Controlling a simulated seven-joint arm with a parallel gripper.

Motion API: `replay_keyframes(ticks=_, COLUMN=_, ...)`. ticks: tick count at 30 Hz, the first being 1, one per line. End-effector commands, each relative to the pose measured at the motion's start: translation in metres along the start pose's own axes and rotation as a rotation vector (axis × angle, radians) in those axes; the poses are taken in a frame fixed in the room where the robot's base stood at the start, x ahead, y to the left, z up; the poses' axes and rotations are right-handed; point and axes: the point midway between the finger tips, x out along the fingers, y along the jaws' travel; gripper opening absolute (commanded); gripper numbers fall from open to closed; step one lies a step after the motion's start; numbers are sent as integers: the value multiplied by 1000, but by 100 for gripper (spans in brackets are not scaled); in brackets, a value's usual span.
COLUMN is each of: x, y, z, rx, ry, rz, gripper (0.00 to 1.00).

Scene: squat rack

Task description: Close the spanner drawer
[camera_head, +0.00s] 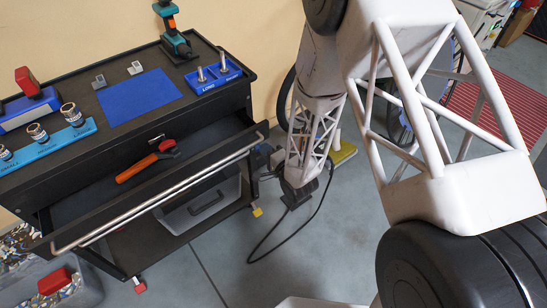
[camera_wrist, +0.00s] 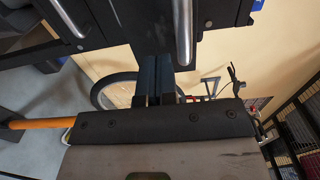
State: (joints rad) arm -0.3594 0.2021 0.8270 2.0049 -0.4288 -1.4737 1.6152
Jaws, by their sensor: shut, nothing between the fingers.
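The spanner drawer (camera_head: 85,195) of the black cart stands open in the head view. A spanner with an orange handle (camera_head: 137,168) lies in it. The drawer's long silver handle bar (camera_head: 165,197) runs along its front. My gripper (camera_head: 297,197) hangs to the right of the drawer's right end, apart from the bar in that view. In the wrist view, my gripper's dark fingers (camera_wrist: 159,75) are together and empty. A silver bar end (camera_wrist: 183,30), probably the handle, shows just past the fingertips; I cannot tell whether they touch.
The cart top holds a blue mat (camera_head: 138,98), a blue tray with metal posts (camera_head: 214,77), a blue socket rail (camera_head: 50,143) and a teal drill (camera_head: 172,30). A grey bin (camera_head: 200,207) sits below the drawer. Open floor (camera_head: 300,250) lies right of the cart.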

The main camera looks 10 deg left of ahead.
Motion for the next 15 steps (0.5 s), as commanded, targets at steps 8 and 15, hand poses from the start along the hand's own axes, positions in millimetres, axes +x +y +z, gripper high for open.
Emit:
replay_keyframes(ticks=8, x=33, y=0, z=0, rx=0, ry=-1, rz=0, gripper=0)
replay_keyframes(ticks=15, x=44, y=1, z=0, rx=0, ry=0, rz=1, gripper=0)
